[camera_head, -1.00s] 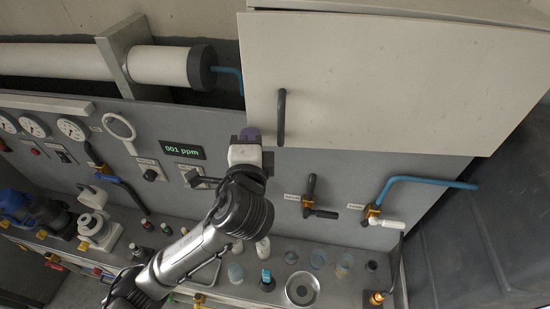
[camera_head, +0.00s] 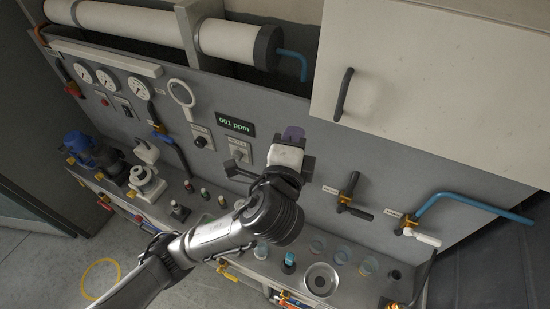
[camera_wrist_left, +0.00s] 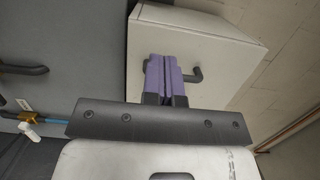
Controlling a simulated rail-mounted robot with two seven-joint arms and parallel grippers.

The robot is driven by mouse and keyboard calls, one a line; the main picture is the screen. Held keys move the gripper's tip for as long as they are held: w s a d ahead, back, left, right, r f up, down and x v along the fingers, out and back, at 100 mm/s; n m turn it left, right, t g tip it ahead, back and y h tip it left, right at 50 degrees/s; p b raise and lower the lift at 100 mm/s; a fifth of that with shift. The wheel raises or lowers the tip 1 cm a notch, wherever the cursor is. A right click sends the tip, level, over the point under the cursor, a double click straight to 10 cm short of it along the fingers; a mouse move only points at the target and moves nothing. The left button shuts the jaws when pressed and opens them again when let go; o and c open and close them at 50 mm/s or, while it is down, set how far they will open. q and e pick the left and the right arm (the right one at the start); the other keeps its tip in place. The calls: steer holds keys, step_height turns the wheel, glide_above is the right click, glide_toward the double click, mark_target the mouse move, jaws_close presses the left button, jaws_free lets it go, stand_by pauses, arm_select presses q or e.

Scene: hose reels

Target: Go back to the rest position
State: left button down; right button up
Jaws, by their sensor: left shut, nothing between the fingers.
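My left gripper (camera_head: 293,134) is raised in front of the grey panel (camera_head: 330,150), below and left of the white cabinet (camera_head: 430,85). In the left wrist view its purple fingers (camera_wrist_left: 164,76) are shut together with nothing between them. They point toward the cabinet and overlap its dark handle (camera_wrist_left: 190,76) in that picture. In the head view the gripper stands clear of the handle (camera_head: 343,94). My left arm comes in from the lower left of the head view. My right gripper is not in view.
A bench below the panel holds several cups (camera_head: 341,255), a round metal dish (camera_head: 320,280) and small bottles. Gauges (camera_head: 138,88) and a white cylinder (camera_head: 235,40) are at upper left. Floor shows lower left.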

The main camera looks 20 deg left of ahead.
arm_select(q)
steer(key=s+b, duration=0.2)
steer(key=s, duration=0.6)
steer(key=s+a+f+n+g+h+p, duration=0.2)
steer(key=a+f+n+g, duration=0.2)
steer(key=f+n, duration=0.35)
steer(key=s+a+f+n+g+h+p, duration=0.1)
steer(key=a+f+n+g+p, duration=0.15)
steer(key=f+n, duration=0.5)
steer(key=s+a+f+g+p, duration=0.1)
steer(key=s+f+g, duration=0.3)
steer(key=s+f, duration=0.4)
steer(key=s+a+f+g+p, duration=0.2)
steer(key=s+a+f+g, duration=0.1)
steer(key=s+f, duration=0.5)
steer(key=s, duration=0.3)
steer(key=shift+s+a+g+y, duration=0.3)
steer(key=shift+s+g, duration=0.05)
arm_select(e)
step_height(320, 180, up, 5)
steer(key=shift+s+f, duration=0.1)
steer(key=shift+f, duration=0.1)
